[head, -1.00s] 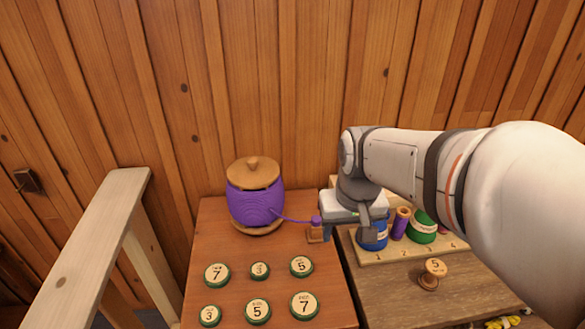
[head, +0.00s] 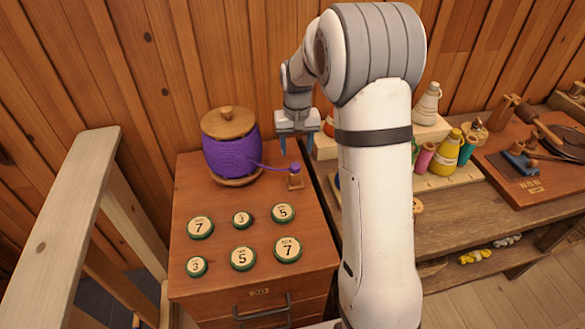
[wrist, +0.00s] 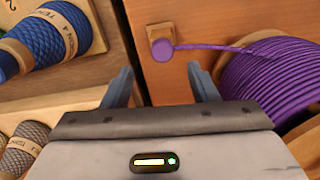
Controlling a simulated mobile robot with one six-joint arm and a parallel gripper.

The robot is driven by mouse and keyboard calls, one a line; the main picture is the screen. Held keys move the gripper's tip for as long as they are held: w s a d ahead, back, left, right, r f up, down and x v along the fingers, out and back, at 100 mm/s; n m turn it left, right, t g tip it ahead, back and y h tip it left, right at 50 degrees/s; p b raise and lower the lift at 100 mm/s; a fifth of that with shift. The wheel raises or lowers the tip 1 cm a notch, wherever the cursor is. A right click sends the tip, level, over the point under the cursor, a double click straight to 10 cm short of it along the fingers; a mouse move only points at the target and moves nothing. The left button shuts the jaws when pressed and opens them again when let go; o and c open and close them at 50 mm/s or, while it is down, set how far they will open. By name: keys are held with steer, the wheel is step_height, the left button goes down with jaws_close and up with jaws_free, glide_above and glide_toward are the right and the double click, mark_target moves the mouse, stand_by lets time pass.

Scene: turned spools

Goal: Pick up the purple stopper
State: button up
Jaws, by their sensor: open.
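The purple stopper (head: 295,168) is a small purple knob on a small wooden block (head: 295,181) at the right edge of the brown cabinet top. A purple cord runs from it to the big purple spool (head: 231,155) with a wooden lid. My gripper (head: 296,147) is open and empty, pointing down, just above and behind the stopper in the head view. In the wrist view the stopper (wrist: 161,49) lies ahead of the gap between my open fingers (wrist: 159,75), apart from them. The purple spool shows at the right there.
Several numbered round discs (head: 242,258) lie on the front of the cabinet top. A bench with spools and bottles (head: 447,152) adjoins at the right. A blue spool (wrist: 55,35) lies left in the wrist view. A wooden rail (head: 65,215) stands left.

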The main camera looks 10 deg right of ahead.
mark_target(295, 165)
step_height(295, 165, down, 6)
steer(key=shift+a+f+p, duration=0.15)
steer(key=shift+f+p, duration=0.05)
steer(key=shift+p, duration=0.1)
steer(key=c, duration=1)
